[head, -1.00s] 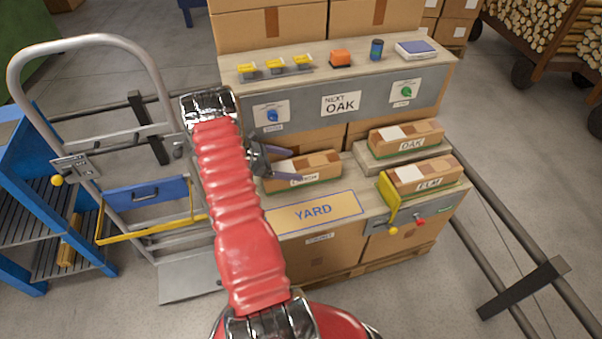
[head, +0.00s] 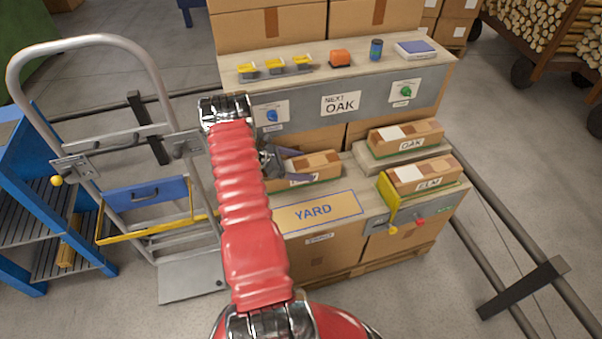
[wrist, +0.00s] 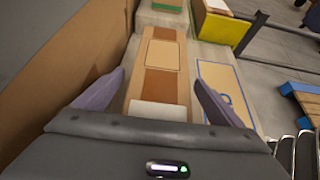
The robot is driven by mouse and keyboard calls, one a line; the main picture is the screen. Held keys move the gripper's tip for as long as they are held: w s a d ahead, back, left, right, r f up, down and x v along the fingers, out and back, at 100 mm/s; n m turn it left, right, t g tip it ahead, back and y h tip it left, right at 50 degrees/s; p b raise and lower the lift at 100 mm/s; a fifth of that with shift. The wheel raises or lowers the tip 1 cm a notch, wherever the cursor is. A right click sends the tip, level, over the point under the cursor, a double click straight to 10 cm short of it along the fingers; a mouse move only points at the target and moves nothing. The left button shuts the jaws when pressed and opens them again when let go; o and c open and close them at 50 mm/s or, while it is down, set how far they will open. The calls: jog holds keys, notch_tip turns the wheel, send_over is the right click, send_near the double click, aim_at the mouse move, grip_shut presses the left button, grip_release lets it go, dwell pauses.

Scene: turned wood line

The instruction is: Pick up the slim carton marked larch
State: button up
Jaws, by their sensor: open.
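My gripper (head: 284,163) is open and empty at the carton's left part. In the wrist view my gripper (wrist: 158,83) has one finger on each side of the carton (wrist: 160,85), which runs away between them. I cannot tell how far the fingertips are above or beside its sides.
The OAK carton (head: 405,137) sits on a raised block and the ELM carton (head: 423,174) at the right, by a yellow bracket (head: 392,204). A grey panel (head: 370,103) marked NEXT OAK stands behind. The YARD patch (head: 335,207) is bare. A hand truck (head: 115,135) stands left.

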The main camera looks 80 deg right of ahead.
jog(key=shift+c, duration=0.2)
jog(key=c, duration=1.4)
jog(key=shift+r, duration=0.2)
jog(key=shift+s+a+r, duration=0.1)
jog(key=shift+r, duration=0.15)
notch_tip(320, 180, up, 6)
jog(key=shift+r, duration=0.2)
jog(key=s+a, duration=0.5)
jog(key=a, duration=0.3)
jog(key=s+a, duration=0.5)
jog(key=a, duration=0.4)
jog(key=shift+f, duration=0.1)
